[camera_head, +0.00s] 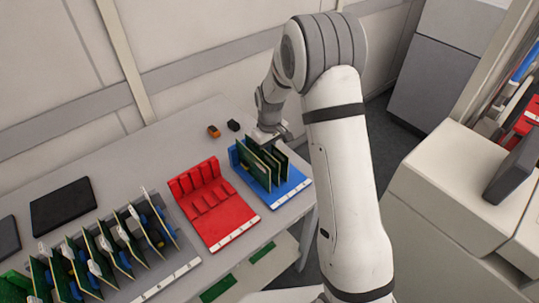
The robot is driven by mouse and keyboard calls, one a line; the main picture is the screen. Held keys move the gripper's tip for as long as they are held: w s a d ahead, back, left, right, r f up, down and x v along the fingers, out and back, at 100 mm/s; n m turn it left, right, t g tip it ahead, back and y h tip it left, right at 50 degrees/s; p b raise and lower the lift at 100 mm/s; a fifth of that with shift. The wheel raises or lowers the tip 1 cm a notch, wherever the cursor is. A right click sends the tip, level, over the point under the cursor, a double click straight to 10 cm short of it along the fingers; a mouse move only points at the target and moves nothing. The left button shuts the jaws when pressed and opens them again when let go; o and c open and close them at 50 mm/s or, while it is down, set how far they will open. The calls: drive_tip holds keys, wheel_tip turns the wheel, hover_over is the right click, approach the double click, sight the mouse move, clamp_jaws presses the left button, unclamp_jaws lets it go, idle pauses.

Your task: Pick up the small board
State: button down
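Several green boards (256,166) stand upright in a blue rack (291,188) on the table, just left of my arm. I cannot tell which of them is the small board. My gripper (268,143) is right above these boards at the back of the rack. Its fingers are small and partly hidden, so I cannot tell whether they are open, or shut on a board. My arm stands in front of the scene to the right of the rack.
An empty red rack (215,210) is left of the blue one. A grey rack (187,267) with several upright boards is farther left. A black tray (62,205), an orange block (213,131) and a black block (233,125) lie behind. Pale cabinets (450,190) stand at the right.

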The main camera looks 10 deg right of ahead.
drive_tip(key=shift+r, duration=0.1)
drive_tip(key=shift+r+p, duration=0.3)
drive_tip(key=shift+r, duration=0.1)
wheel_tip(320, 180, up, 18)
drive_tip(key=b, duration=0.1)
drive_tip(key=shift+f+b, duration=0.25)
drive_tip(key=shift+b, duration=0.05)
idle(0.4)
